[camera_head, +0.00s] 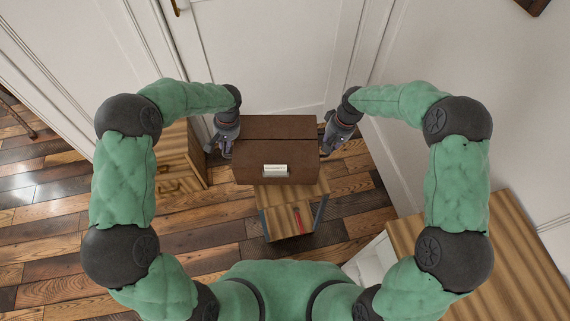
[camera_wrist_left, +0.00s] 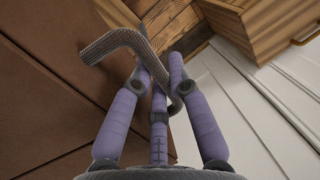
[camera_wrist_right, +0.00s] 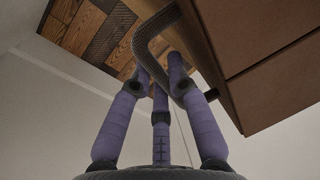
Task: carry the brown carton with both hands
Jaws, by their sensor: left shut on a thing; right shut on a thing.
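The brown carton (camera_head: 278,128) is in the middle of the head view, level, with a pale label on its near face. My left gripper (camera_head: 221,150) is at its left side, and in the left wrist view the fingers (camera_wrist_left: 160,80) are shut around a grey, bent side handle (camera_wrist_left: 118,40) of the carton (camera_wrist_left: 50,100). My right gripper (camera_head: 328,143) is at its right side, and in the right wrist view the fingers (camera_wrist_right: 160,75) are shut on the matching handle (camera_wrist_right: 145,45) of the carton (camera_wrist_right: 270,70). I cannot tell whether the carton's underside touches the stand below.
A small wooden stand (camera_head: 283,222) with a red item (camera_head: 297,217) is under and in front of the carton. A wooden drawer cabinet (camera_head: 175,170) is at left, and a wooden-topped unit (camera_head: 480,260) at lower right. White panelled doors (camera_head: 270,60) stand behind. Plank floor (camera_head: 215,235) shows between.

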